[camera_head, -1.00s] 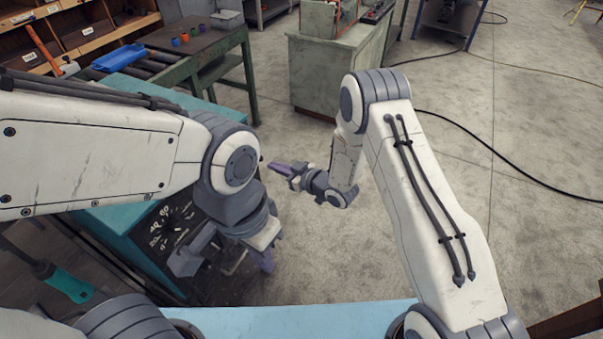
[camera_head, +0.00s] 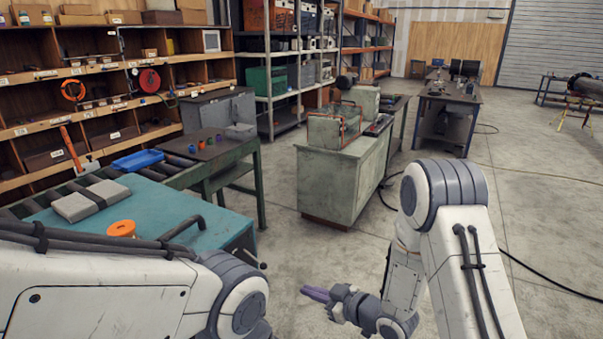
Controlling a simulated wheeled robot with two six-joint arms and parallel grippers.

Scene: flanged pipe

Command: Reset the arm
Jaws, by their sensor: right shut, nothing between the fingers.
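My right gripper (camera_head: 316,294) hangs over bare concrete floor at the lower middle, pointing left, its purple fingers together and empty. My right arm (camera_head: 455,240) stands at the right with its elbow raised. My left arm (camera_head: 110,285) comes in from the lower left, but its gripper is below the frame.
A roller conveyor (camera_head: 168,172) with a blue tray (camera_head: 138,161) adjoins a green table (camera_head: 225,152) holding small coloured cups. A grey-green cabinet (camera_head: 340,180) stands mid-floor. Wooden shelving (camera_head: 95,100) lines the left. Open floor (camera_head: 540,230) lies at the right, crossed by a black cable.

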